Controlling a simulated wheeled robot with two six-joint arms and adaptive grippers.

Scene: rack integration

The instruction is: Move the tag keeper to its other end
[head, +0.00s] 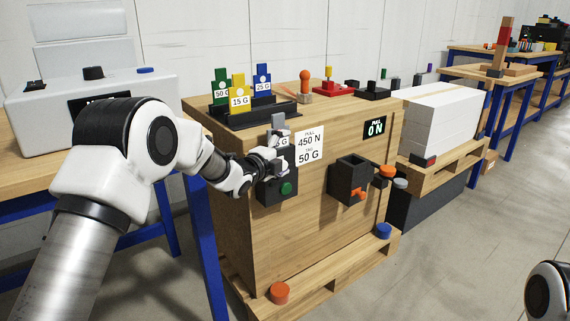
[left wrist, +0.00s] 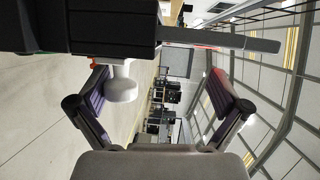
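A white knob (left wrist: 122,88) under a black block (left wrist: 85,28) sits close to the left pad. I cannot tell which part is the tag keeper. My right gripper is out of view.
Green, yellow and blue weight tags stand in a black rack (head: 253,116) on the wooden crate (head: 235,220). Open floor lies further right.

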